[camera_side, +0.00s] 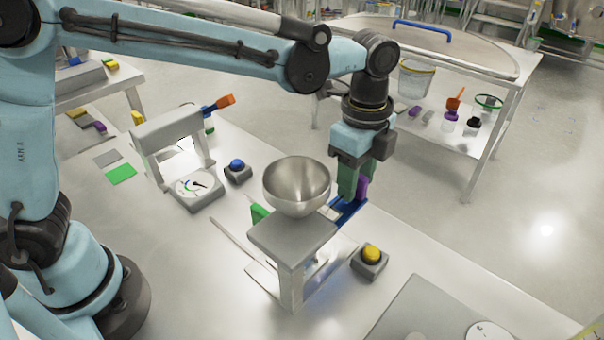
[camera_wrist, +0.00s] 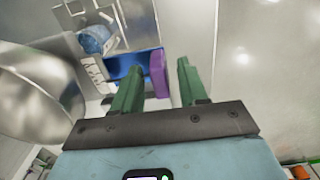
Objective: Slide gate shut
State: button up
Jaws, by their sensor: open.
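The slide gate is a blue plate (camera_side: 348,212) with an upright purple handle (camera_side: 363,187), beside the small metal stand under the steel bowl. In the wrist view the blue plate (camera_wrist: 122,64) runs left from the purple handle (camera_wrist: 159,75). My gripper (camera_side: 351,194) points down at the handle, its green fingers open. In the wrist view my gripper (camera_wrist: 158,70) has one finger on each side of the handle, which appears closer to the left finger. Contact cannot be told. The gate's inner end is hidden by the bowl and stand.
The steel bowl (camera_side: 297,186) sits on the metal stand (camera_side: 292,240), close to my gripper. A yellow button box (camera_side: 370,262), a blue button box (camera_side: 237,171) and a dial scale (camera_side: 196,190) stand on the bench. Bare bench lies at the front left.

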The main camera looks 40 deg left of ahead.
jog(key=shift+f, duration=0.35)
grip_shut()
jog(key=shift+a, duration=1.55)
grip_release()
jog(key=shift+d, duration=0.1)
jog(key=shift+r, duration=0.1)
